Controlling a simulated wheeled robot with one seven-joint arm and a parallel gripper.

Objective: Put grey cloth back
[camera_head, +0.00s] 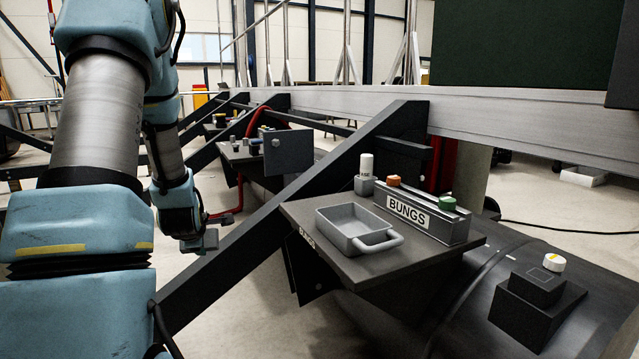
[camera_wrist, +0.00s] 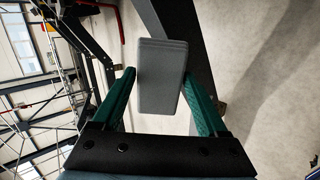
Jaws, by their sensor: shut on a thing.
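The grey cloth (camera_wrist: 162,78) is a folded, block-like pad between the green fingers of my gripper (camera_wrist: 160,100) in the wrist view. The fingers are shut on its sides, and it sticks out past their tips. In the head view my gripper (camera_head: 205,241) hangs at the left, in front of a dark slanted beam. The grey cloth (camera_head: 211,239) shows there as a small grey piece at its end, apart from the shelf to the right.
A dark shelf (camera_head: 325,262) carries a grey handled tray (camera_head: 345,238), seemingly empty, a BUNGS rack (camera_head: 440,228) with orange and green bungs, and a white-capped bottle (camera_head: 365,184). The slanted beam (camera_head: 235,240) runs between my gripper and the shelf. Another shelf (camera_head: 238,153) stands farther back.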

